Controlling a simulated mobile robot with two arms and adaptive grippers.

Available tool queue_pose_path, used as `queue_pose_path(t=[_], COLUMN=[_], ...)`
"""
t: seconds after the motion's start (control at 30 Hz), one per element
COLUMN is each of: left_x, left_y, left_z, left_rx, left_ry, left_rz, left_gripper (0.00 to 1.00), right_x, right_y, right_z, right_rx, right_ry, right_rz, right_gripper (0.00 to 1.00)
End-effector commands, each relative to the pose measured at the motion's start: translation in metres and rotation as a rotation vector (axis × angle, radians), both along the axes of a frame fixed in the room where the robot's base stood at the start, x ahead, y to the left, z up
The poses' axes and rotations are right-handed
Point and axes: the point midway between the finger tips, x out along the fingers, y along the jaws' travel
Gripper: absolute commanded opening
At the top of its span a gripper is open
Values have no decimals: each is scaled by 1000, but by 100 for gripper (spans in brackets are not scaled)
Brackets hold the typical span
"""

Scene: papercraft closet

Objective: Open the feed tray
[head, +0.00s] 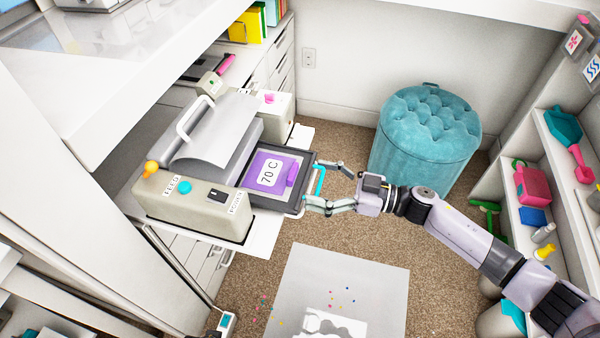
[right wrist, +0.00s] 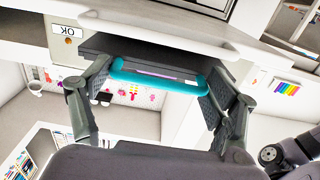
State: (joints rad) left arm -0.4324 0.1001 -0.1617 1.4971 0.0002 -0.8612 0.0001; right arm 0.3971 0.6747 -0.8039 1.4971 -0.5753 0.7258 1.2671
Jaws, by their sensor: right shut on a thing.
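The feed tray (head: 301,205) is dark and sticks out from the right side of a beige machine (head: 180,205) on the counter. A purple piece marked "70 C" (head: 265,172) lies in it. The tray has a teal handle (head: 320,181) at its outer end. My right gripper (head: 316,184) has one finger at each end of this handle and is shut on it. In the right wrist view the gripper (right wrist: 157,84) spans the teal handle (right wrist: 160,80), with the dark tray edge behind it. My left gripper is out of view.
The machine has an orange knob (head: 151,167), a teal button (head: 185,187) and a raised grey cover (head: 215,135). A teal tufted stool (head: 425,135) stands at the back right. Shelves (head: 530,180) line the right side. A pale mat (head: 385,290) lies on the carpet.

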Motion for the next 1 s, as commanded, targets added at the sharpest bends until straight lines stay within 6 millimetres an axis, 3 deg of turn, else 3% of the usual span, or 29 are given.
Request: queue_pose_path(t=[0.13, 0.33, 0.37, 0.4, 0.63, 1.0], left_x=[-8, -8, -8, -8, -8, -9], left_y=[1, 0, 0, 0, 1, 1], left_z=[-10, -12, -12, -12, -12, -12], left_rx=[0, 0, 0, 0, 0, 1], left_ry=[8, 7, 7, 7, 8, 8], left_rz=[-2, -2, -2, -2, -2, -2], left_gripper=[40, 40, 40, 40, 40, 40], right_x=[-7, -8, -8, -8, -8, -7], right_y=[-14, -15, -14, -14, -14, -14], right_z=[-1, -2, -2, -2, -2, -2], right_rx=[-5, -3, -3, -3, -2, -1], right_ry=[-2, -3, -3, -2, 0, 0], right_rz=[5, 6, 6, 6, 7, 5], right_gripper=[31, 31, 82, 85, 100, 100])
